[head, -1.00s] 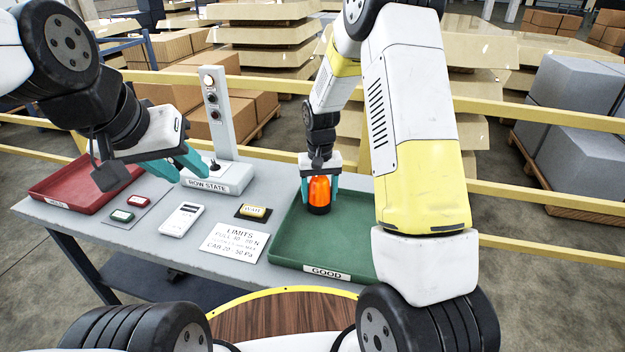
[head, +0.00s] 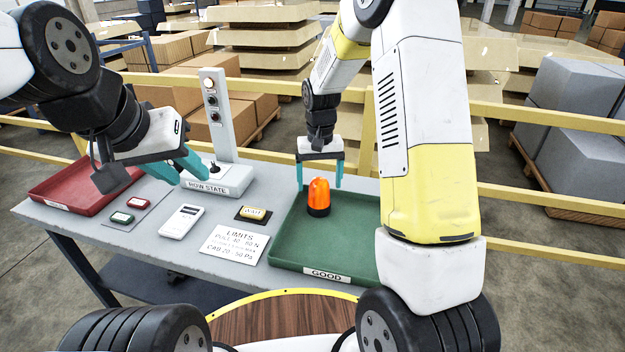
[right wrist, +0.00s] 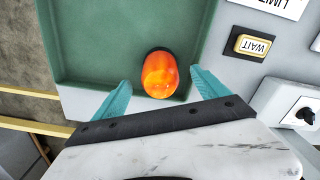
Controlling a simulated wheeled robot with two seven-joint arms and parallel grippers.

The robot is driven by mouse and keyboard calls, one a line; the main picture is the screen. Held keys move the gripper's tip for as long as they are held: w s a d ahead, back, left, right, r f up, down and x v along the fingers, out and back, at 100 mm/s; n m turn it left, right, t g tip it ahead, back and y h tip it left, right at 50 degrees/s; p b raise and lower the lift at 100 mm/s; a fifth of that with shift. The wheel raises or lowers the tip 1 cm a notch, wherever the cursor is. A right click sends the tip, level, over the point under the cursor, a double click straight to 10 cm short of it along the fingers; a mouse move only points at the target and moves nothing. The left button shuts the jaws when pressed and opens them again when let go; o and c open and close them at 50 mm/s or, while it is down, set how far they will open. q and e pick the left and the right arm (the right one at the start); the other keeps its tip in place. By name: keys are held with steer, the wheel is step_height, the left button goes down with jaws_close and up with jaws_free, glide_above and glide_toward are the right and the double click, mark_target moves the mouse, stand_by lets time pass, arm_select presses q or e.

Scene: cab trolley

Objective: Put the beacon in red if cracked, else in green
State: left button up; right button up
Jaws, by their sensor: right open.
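The orange beacon (head: 318,196) with a dark base stands upright in the green tray (head: 300,252), near its back left part. It also shows in the right wrist view (right wrist: 159,74), with no crack that I can make out. My right gripper (head: 320,180) is open just behind and above the beacon, its teal fingers apart and clear of it. The red tray (head: 62,199) is at the left end of the table and looks empty. My left gripper (head: 200,172) hangs over the table near the row state post; its teal fingers show, but their gap is unclear.
The row state post (head: 220,130) stands at the back middle. A yellow WAIT button (head: 254,213), a white handheld device (head: 181,221), a limits sheet (head: 235,243) and red and green buttons (head: 122,217) lie on the table. Yellow rails run behind it.

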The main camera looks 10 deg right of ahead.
step_height(320, 180, up, 6)
steer(key=shift+r, duration=0.25)
steer(key=s+d+r+t, duration=0.1)
steer(key=s+r+t, duration=0.1)
steer(key=s+r, duration=0.3)
steer(key=s+d+r+t+y, duration=0.1)
steer(key=s+r, duration=0.4)
steer(key=s, duration=0.6)
steer(key=s+d+r+t+y, duration=0.1)
steer(key=s+r+t, duration=0.2)
steer(key=s+r, duration=0.2)
steer(key=s, duration=0.3)
steer(key=shift+s+n, duration=0.25)
steer(key=shift+n, duration=0.05)
steer(key=shift+r, duration=0.15)
